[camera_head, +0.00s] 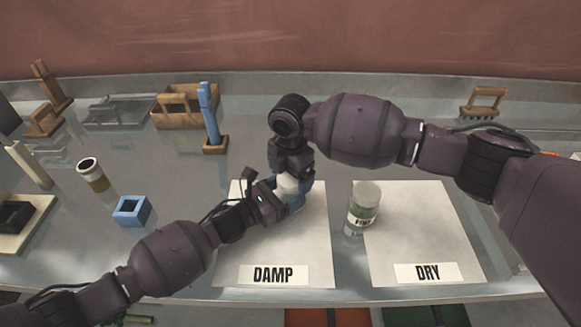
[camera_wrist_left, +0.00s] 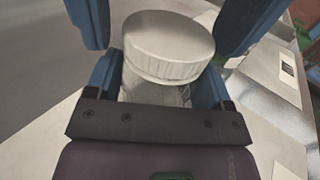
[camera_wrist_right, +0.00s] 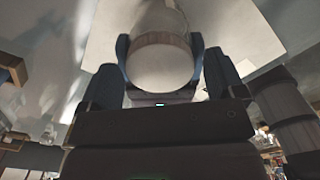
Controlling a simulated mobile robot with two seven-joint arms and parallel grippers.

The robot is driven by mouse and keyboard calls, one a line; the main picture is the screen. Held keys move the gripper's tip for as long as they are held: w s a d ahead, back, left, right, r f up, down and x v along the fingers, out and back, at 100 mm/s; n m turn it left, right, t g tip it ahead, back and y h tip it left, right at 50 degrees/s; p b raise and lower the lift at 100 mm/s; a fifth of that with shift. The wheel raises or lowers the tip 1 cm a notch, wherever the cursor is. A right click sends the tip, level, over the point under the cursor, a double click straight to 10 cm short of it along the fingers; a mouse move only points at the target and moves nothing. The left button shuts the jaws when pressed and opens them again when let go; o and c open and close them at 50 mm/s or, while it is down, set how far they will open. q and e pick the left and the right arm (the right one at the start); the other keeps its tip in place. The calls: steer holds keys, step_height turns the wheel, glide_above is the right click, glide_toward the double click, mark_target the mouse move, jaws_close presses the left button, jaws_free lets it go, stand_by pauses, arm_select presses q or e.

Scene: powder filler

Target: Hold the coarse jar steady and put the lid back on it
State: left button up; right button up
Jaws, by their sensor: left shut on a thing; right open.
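The coarse jar (camera_wrist_left: 155,94) stands on the DAMP sheet, mostly hidden by my grippers in the head view. My left gripper (camera_head: 283,193) is shut on its body, with blue fingers on both sides. The pale ridged lid (camera_wrist_left: 168,45) sits on top of the jar; it also shows in the head view (camera_head: 288,186) and the right wrist view (camera_wrist_right: 160,66). I cannot tell whether it is fully tightened. My right gripper (camera_wrist_right: 160,80) is open above the jar, its fingers apart on either side of the lid.
The DAMP sheet (camera_head: 310,255) is clear in front.

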steer(key=c, duration=0.9)
steer(key=m, duration=0.5)
steer(key=shift+c, duration=0.2)
steer(key=m, duration=0.4)
steer(key=shift+m, duration=0.3)
steer(key=m, duration=0.4)
steer(key=shift+a, duration=0.1)
steer(key=m, duration=0.4)
steer(key=o, duration=1.1)
step_height(320, 180, up, 12)
steer(key=shift+f, duration=0.1)
